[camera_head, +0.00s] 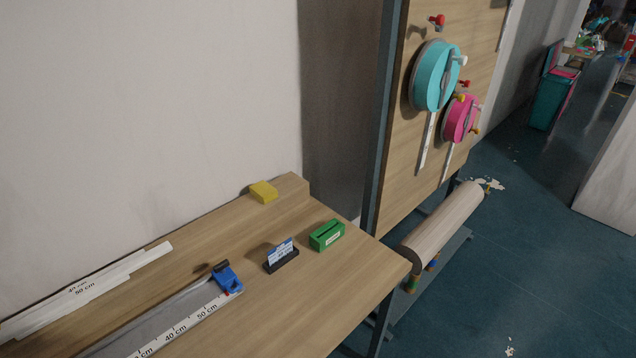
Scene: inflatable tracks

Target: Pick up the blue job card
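A small blue and white card (280,251) stands upright in a black holder (283,263) on the wooden workbench (310,295). It looks like the blue job card, but its print is too small to read. A green block with a slot in its top (327,235) sits to the right of the holder, apart from it. Neither of my grippers shows in the head view.
A ruled cutting guide (178,328) with a blue slider (228,278) lies at the bench front left. White strips (85,290) lie behind it. A yellow block (263,192) sits at the back. Teal (432,76) and pink (460,120) reels hang on a board.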

